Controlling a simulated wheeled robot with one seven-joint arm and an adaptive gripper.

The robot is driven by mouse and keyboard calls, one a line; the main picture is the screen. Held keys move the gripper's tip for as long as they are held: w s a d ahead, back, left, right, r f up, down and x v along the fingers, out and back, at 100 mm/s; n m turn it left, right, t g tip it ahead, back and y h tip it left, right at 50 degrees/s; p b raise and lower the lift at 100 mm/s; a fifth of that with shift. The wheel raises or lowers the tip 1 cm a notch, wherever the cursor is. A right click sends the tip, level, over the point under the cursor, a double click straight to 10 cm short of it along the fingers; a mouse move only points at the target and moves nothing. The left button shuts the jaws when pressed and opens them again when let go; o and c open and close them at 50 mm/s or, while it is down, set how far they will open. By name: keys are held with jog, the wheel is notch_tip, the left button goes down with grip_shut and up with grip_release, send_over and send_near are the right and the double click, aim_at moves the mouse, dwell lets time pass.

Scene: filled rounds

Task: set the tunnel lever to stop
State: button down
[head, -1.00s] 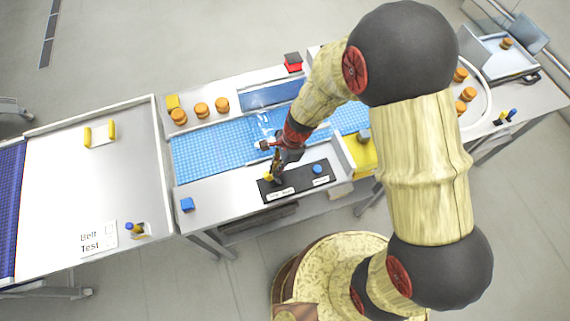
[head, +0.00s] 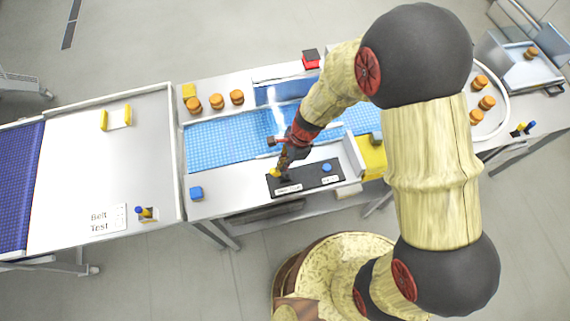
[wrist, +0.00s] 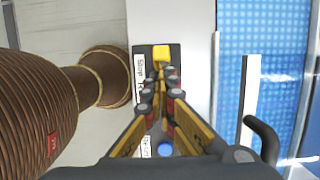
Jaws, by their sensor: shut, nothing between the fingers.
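A black control panel (head: 308,178) with white labels lies on the front ledge of the blue-belt machine. It carries a yellow knob (head: 273,172) at its left end and a blue knob (head: 327,167) to the right. My gripper (head: 282,174) is over the panel's left part, close beside the yellow knob, shut and empty. In the wrist view the shut fingers (wrist: 160,78) point at the yellow knob (wrist: 161,52), and the blue knob (wrist: 165,149) shows lower between them. Whether the fingertips touch the yellow knob is unclear.
A blue block (head: 196,193) lies left of the panel, and a yellow box (head: 372,158) stands right of it. Behind is the blue belt (head: 215,147) with round buns beyond. Another small lever (head: 146,213) stands on the left table by a "Belt Test" card (head: 108,218).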

jog(key=a+p+v, duration=0.1)
jog(key=p+v, duration=0.1)
jog(key=v, duration=0.9)
jog(key=shift+r, duration=0.4)
jog(key=shift+s, duration=0.1)
